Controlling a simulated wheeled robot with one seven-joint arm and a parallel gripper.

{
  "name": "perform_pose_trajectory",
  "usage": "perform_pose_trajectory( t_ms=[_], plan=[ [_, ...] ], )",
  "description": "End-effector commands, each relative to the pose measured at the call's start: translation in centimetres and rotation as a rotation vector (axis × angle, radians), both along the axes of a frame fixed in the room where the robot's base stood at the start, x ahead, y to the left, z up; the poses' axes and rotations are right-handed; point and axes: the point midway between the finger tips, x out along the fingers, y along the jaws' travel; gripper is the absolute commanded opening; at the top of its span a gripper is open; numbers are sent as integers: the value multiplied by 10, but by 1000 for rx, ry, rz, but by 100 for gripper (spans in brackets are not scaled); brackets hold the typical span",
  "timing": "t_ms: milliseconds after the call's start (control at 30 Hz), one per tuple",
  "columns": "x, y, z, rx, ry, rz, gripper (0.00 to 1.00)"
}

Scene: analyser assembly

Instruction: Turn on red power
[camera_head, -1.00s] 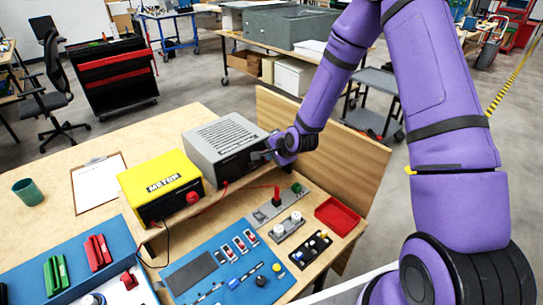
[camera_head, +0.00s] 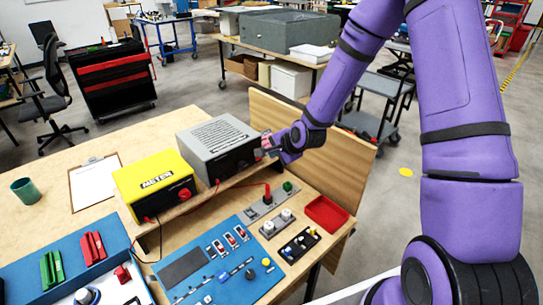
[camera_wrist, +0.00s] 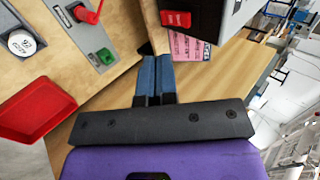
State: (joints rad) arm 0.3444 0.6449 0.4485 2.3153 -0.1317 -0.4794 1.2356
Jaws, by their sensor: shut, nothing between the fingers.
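A grey box (camera_head: 215,143) with a dark front stands on the raised wooden shelf. In the wrist view its dark front (camera_wrist: 213,18) carries a red rocker-like switch (camera_wrist: 176,18). My gripper (camera_wrist: 154,62) is shut and empty, its blue fingers together. In that picture its tips lie just below the switch, with a visible gap. A red lever (camera_wrist: 85,14) stands on a grey panel, which also has a green button (camera_wrist: 106,56).
A yellow meter (camera_head: 155,183) stands left of the grey box. A pink label (camera_wrist: 188,47) lies beside my fingers. A red tray (camera_head: 326,213) and a blue panel (camera_head: 215,265) are on the bench. A wooden board (camera_head: 320,140) rises behind.

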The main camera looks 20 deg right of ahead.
Motion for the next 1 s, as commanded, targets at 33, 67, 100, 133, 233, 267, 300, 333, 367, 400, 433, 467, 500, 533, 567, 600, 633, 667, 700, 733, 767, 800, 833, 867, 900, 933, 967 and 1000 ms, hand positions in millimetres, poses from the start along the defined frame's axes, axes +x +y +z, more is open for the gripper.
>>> perform_pose_trajectory(
  t_ms=[33,67,100,133,233,267,300,333,367,400,433,467,500,533,567,600,633,667,700,733,767,800,833,867,900,933,967,1000],
  plan=[
    [-4,-3,7,-2,-2,-2,0],
    [-7,-4,10,-1,-3,-2,0],
    [-11,-6,15,-1,-3,-2,0],
    [-14,-7,19,-2,-2,-2,0],
    [-22,-11,29,-2,-2,-2,0],
    [-24,-11,32,-1,-1,-1,0],
    [-26,-12,35,-1,-2,-1,0],
    [-28,-13,37,-1,-2,-1,0],
    [-29,-13,39,0,-1,-1,0],
    [-31,-14,40,0,-1,-1,0],
    [-32,-14,41,-1,0,-1,0],
    [-33,-14,42,0,0,0,0],
    [-34,-14,43,0,1,0,0],
    [-34,-14,43,0,1,0,0],
    [-34,-14,44,0,1,0,0],
    [-34,-14,44,0,1,0,0],
    [-34,-14,44,0,1,0,0],
    [-34,-14,44,0,1,0,0],
    [-34,-14,44,0,1,0,0],
    [-34,-14,44,0,1,0,0],
    [-34,-14,44,0,1,0,0],
    [-34,-14,44,0,1,0,0],
    [-34,-14,43,0,1,0,0],
    [-34,-15,43,0,1,0,0],
    [-35,-15,43,-1,3,0,0],
    [-37,-16,43,-3,4,-1,0],
    [-39,-18,42,-4,8,-2,0],
    [-43,-21,41,-7,14,-4,0]
  ],
)
